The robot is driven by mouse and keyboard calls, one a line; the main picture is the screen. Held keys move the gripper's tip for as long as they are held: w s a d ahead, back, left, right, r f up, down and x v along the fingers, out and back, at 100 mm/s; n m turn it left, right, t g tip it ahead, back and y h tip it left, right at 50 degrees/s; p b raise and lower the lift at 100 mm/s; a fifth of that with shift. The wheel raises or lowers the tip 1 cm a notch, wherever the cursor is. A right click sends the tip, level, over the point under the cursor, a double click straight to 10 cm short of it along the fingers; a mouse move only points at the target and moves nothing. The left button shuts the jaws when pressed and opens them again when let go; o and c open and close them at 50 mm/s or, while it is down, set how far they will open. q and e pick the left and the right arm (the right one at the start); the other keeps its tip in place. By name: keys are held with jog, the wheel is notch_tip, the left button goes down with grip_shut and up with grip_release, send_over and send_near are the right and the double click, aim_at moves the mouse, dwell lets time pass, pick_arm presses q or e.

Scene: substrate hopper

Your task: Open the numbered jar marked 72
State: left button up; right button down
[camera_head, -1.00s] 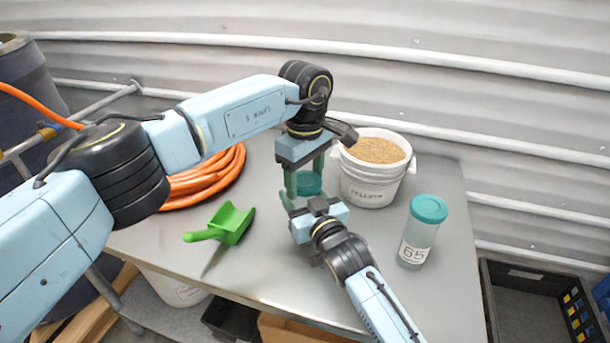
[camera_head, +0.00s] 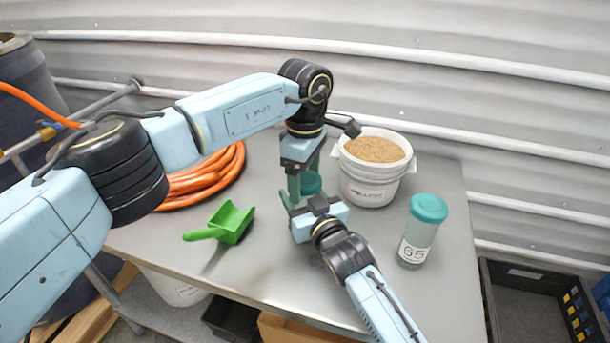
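A jar with a teal lid (camera_head: 312,184) stands between my two grippers near the middle of the table. Its body is mostly hidden and no number shows on it. My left gripper (camera_head: 304,180) points down from above, with its green fingers around the lid. My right gripper (camera_head: 300,203) comes from the lower right and is low at the jar's body; its grip is partly hidden. A second jar (camera_head: 421,232), clear with a teal lid and marked 65, stands upright to the right, apart from both grippers.
A white bucket of pellets (camera_head: 369,188) stands close behind the grippers on the right. A green scoop (camera_head: 229,224) and a coiled orange hose (camera_head: 215,180) lie on the left of the grey table (camera_head: 270,265). The table's front is clear.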

pick_arm(q)
jog(key=shift+o, duration=0.3)
jog(key=shift+r, duration=0.1)
notch_tip(320, 180, up, 4)
jog(key=shift+r, duration=0.15)
jog(key=shift+c, duration=0.4)
notch_tip(320, 180, up, 2)
jog(key=shift+r+m, duration=0.2)
jog(key=shift+m, duration=0.9)
jog(key=shift+r+m, duration=0.35)
jog(key=shift+m, duration=0.25)
notch_tip(320, 180, down, 8)
jog(key=shift+r, duration=0.2)
jog(key=c, duration=1)
jog(key=shift+n, duration=1.7)
